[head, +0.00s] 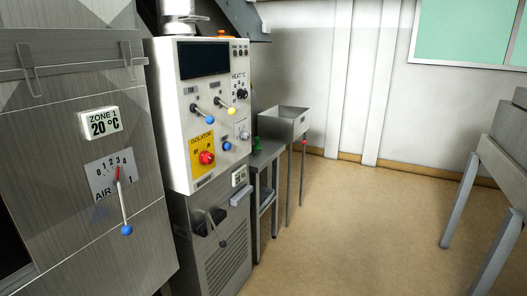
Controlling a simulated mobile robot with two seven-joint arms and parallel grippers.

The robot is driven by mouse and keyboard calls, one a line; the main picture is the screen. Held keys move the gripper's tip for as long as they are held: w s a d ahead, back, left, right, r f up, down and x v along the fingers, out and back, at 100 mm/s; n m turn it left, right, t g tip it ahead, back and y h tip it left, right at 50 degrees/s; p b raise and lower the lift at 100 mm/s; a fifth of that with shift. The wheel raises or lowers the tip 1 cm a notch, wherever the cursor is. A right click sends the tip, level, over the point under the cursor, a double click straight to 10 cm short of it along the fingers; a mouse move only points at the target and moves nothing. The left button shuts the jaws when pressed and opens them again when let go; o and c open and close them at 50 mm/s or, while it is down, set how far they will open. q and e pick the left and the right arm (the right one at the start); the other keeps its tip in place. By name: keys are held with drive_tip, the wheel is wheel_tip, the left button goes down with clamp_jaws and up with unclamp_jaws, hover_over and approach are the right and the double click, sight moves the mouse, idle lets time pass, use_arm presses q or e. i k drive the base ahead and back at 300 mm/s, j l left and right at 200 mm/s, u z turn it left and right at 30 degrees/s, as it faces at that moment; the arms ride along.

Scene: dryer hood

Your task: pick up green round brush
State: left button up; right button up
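A small green object (258,146), likely the green round brush, stands on a narrow grey metal side table (268,154) just right of the control cabinet. It is far off and small, and the cabinet edge is close to it, so its exact shape is hard to tell. Neither of my grippers is in view.
A white control cabinet (208,85) with knobs and levers stands at centre left, beside a large metal hood (60,160) with a lever. A metal tray on legs (285,121) is behind the side table. Another metal table (500,150) is at right. The floor (350,220) between is clear.

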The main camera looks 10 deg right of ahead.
sight(257, 148)
drive_tip(key=i+l+z, duration=0.15)
drive_tip(key=i, duration=0.3)
drive_tip(key=i+l+z, duration=0.15)
drive_tip(key=i, duration=0.25)
drive_tip(key=u, duration=0.25)
drive_tip(key=i+l+u, duration=1)
drive_tip(key=i+l, duration=0.15)
